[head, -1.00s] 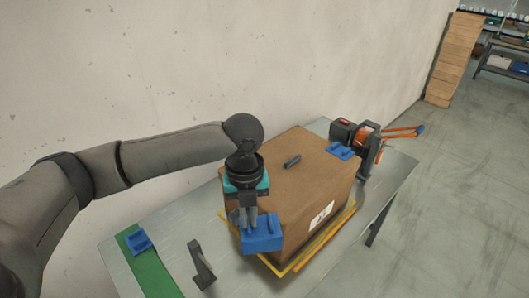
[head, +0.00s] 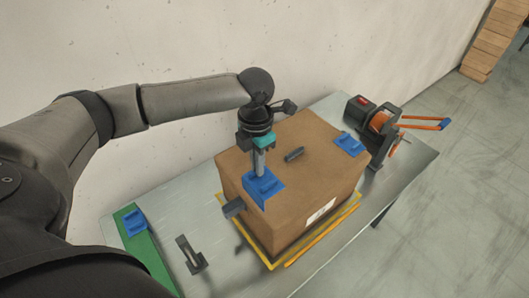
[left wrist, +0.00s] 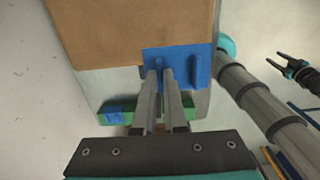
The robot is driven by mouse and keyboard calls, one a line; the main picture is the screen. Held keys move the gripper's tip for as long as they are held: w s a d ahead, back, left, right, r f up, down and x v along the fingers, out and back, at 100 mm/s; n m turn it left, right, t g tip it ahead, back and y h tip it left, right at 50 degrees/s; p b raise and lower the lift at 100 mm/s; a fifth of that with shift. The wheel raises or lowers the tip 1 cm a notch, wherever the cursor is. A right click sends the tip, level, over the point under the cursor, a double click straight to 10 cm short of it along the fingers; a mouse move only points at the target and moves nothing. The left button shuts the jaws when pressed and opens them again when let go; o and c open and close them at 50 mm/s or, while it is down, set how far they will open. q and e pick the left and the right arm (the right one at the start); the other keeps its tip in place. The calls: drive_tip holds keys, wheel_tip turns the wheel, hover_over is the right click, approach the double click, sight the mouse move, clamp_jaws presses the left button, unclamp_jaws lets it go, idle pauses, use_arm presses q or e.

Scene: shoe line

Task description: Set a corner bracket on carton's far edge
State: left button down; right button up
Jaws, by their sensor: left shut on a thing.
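The brown carton (head: 300,185) stands on the grey table. My left gripper (head: 260,176) points down, shut on a blue corner bracket (head: 268,190) at the carton's left top edge. In the left wrist view the bracket (left wrist: 190,66) overlaps the carton's corner (left wrist: 130,30), between the fingertips (left wrist: 164,75). I cannot tell whether it rests fully on the edge. A second blue bracket (head: 349,144) sits on the carton's far right top edge. A third (head: 135,221) lies on a green strip (head: 146,253). My right gripper (left wrist: 285,63) appears open and empty in the left wrist view.
A strapping tool with orange arms (head: 380,127) stands at the table's right end. A small dark piece (head: 294,154) lies on the carton top. A dark handle-shaped part (head: 190,255) stands on the table. A wall is behind.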

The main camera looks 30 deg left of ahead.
sight(257, 180)
use_arm(q)
drive_tip(key=shift+s+f+b, duration=0.1)
drive_tip(key=shift+f+b, duration=0.2)
drive_tip(key=shift+f, duration=0.05)
drive_tip(key=shift+s+f+b, duration=0.15)
drive_tip(key=shift+f+b, duration=0.1)
drive_tip(key=shift+b, duration=0.1)
drive_tip(key=shift+f+b, duration=0.3)
drive_tip(key=shift+b, duration=0.05)
wheel_tip(257, 180, down, 4)
drive_tip(key=b, duration=0.4)
drive_tip(key=shift+r, duration=0.15)
drive_tip(key=shift+f, duration=0.25)
drive_tip(key=shift+f+b, duration=0.45)
drive_tip(key=shift+f, duration=1)
use_arm(e)
wheel_tip(257, 180, down, 7)
drive_tip(key=s, duration=0.1)
drive_tip(key=shift+s, duration=0.4)
use_arm(q)
drive_tip(key=shift+p, duration=0.35)
use_arm(e)
drive_tip(key=shift+r, duration=0.25)
use_arm(q)
drive_tip(key=shift+f+p, duration=0.4)
drive_tip(key=shift+p, duration=0.15)
use_arm(e)
drive_tip(key=shift+s+r, duration=0.1)
drive_tip(key=shift+r, duration=0.45)
